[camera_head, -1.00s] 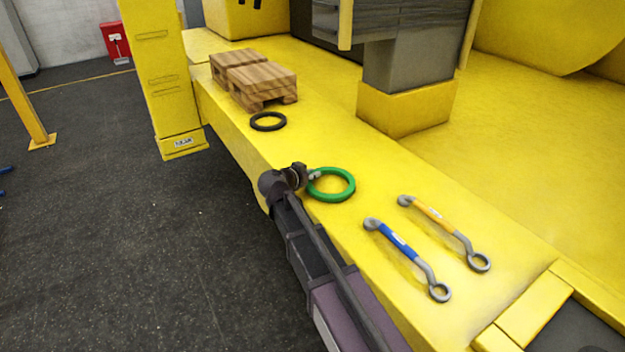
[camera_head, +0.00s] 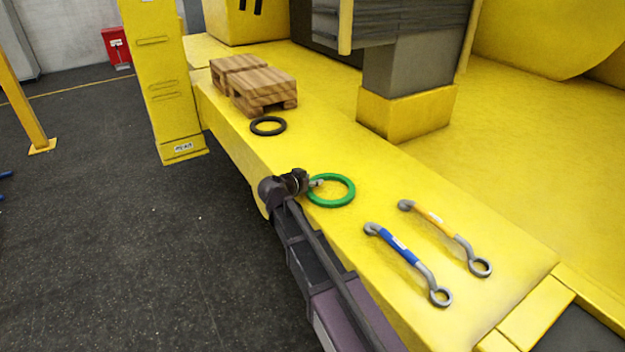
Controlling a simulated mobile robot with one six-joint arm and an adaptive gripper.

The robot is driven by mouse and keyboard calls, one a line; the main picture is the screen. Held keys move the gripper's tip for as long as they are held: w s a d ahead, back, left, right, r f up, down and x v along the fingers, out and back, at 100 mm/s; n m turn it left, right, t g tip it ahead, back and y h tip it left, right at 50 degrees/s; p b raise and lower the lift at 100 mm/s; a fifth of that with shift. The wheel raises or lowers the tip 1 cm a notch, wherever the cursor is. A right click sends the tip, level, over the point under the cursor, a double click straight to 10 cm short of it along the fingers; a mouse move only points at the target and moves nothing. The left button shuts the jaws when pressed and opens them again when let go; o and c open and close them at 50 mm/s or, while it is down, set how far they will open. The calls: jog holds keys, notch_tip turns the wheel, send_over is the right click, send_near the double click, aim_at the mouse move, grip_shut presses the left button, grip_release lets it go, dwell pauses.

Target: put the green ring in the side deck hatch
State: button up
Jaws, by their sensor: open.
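The green ring (camera_head: 346,201) lies flat on the yellow side deck (camera_head: 400,175), near its left edge. My gripper (camera_head: 318,182) is at the ring's left side, with its fingertips at the rim. It is open; the fingers are small here, and I cannot tell whether they touch the ring or straddle its rim. A framed recess (camera_head: 577,330) with a dark inside shows at the lower right end of the deck, partly cut off by the picture edge. I cannot tell whether it is the side deck hatch.
A black ring (camera_head: 268,126) lies farther back on the deck, in front of wooden pallets (camera_head: 262,85). A blue-handled wrench (camera_head: 393,240) and a yellow-handled wrench (camera_head: 440,226) lie to the right of the green ring. A grey post (camera_head: 408,65) stands behind.

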jog(key=shift+f, duration=0.1)
jog(key=p+v, duration=0.5)
jog(key=v, duration=0.8)
jog(key=shift+s+a, duration=0.25)
jog(key=shift+a, duration=0.1)
jog(key=shift+s, duration=0.15)
